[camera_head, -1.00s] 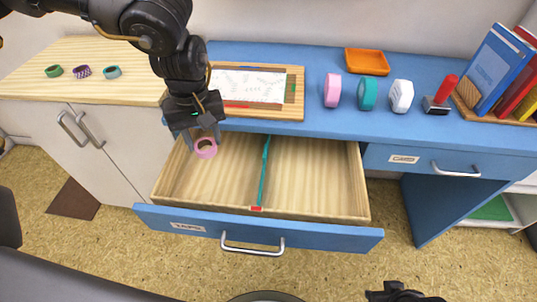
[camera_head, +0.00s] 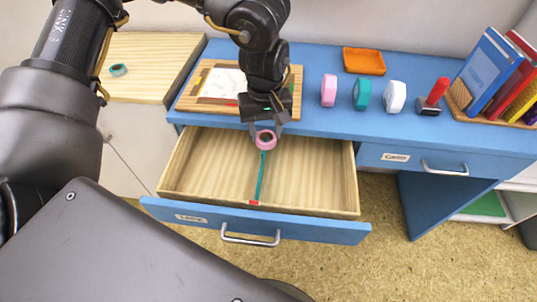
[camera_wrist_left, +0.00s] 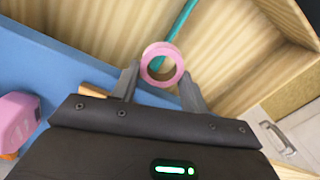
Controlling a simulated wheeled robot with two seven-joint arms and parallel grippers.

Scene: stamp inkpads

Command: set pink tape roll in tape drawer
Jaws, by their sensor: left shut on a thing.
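My left gripper (camera_head: 266,128) is shut on the pink tape roll (camera_head: 265,140), a ring held at its fingertips. In the left wrist view the roll (camera_wrist_left: 162,64) sits between the fingers of the gripper (camera_wrist_left: 162,80). The tape drawer (camera_head: 205,172) is pulled open under the blue desk. A thin teal divider (camera_head: 260,178) with a red end splits it into left and right compartments, both bare where visible. The roll is over the drawer's back part, near the divider's line, and appears above the floor. My right gripper is not in view.
A teal tape roll (camera_head: 118,69) lies on the wooden cabinet top (camera_head: 140,50). The card drawer (camera_head: 400,158) is shut.

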